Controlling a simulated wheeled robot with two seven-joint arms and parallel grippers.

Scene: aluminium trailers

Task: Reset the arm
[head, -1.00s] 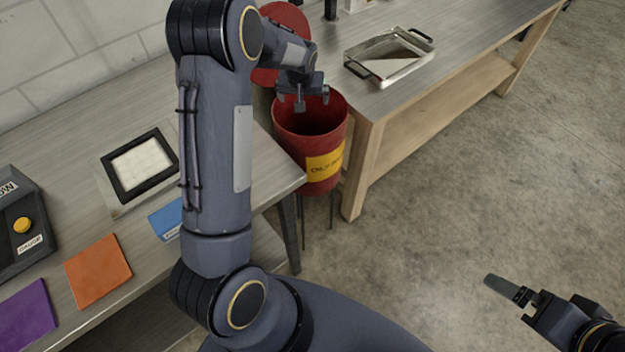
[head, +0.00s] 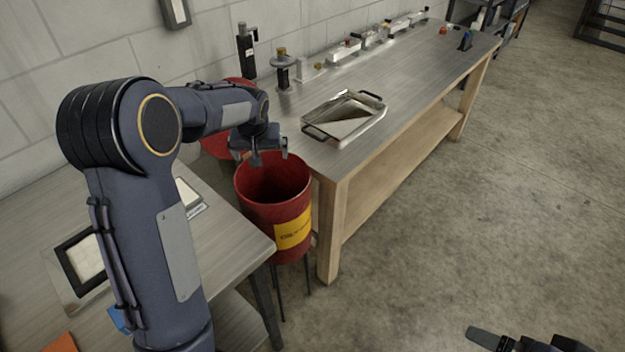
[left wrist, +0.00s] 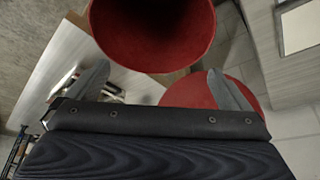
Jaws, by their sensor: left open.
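My left arm reaches in from the left of the head view, bent at the elbow. My left gripper (head: 268,158) is open and empty, just above the rim of the red bin (head: 273,205), which has a yellow label. In the left wrist view the two fingers stand wide apart (left wrist: 150,85) with nothing between them, and the bin's open mouth (left wrist: 150,30) lies ahead. My right gripper (head: 490,340) shows only in part at the bottom right edge of the head view, over the floor; its jaws cannot be made out.
The bin's red lid (head: 216,146) stands behind the arm. A long bench (head: 410,80) to the right carries a metal tray (head: 343,116) and several small fixtures. A nearer table (head: 228,235) on the left has a black frame (head: 80,258). The concrete floor (head: 470,220) is clear.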

